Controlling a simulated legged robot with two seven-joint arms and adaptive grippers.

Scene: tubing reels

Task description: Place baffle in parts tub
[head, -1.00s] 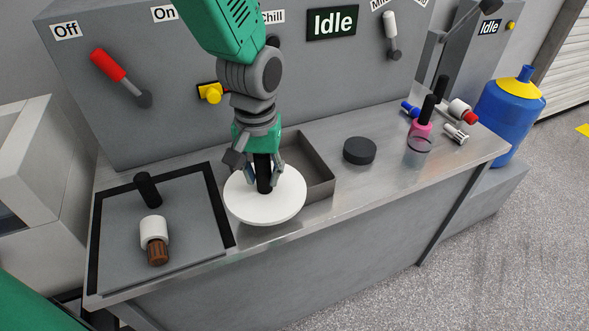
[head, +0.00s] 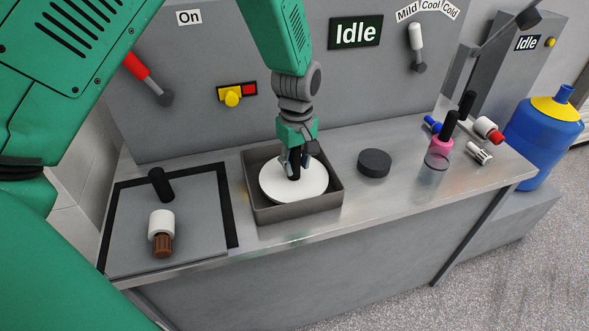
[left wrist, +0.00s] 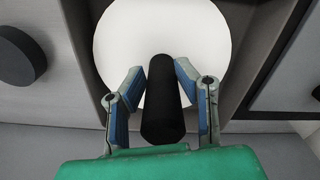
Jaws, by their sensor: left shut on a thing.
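The baffle is a white round disc (head: 298,194) with an upright black handle; it also shows in the left wrist view (left wrist: 160,25). My left gripper (head: 294,164) is shut on the black handle (left wrist: 163,105), with a blue-padded finger on either side. The parts tub (head: 302,211) is a grey open box on the bench. The disc is within the tub's walls, lying about flat. I cannot tell whether it touches the tub floor. My right gripper is not in view.
A black puck (head: 374,163) sits right of the tub. A grey mat (head: 195,225) with a black post and a white-brown part lies at left. The panel with levers (head: 290,90) rises behind.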

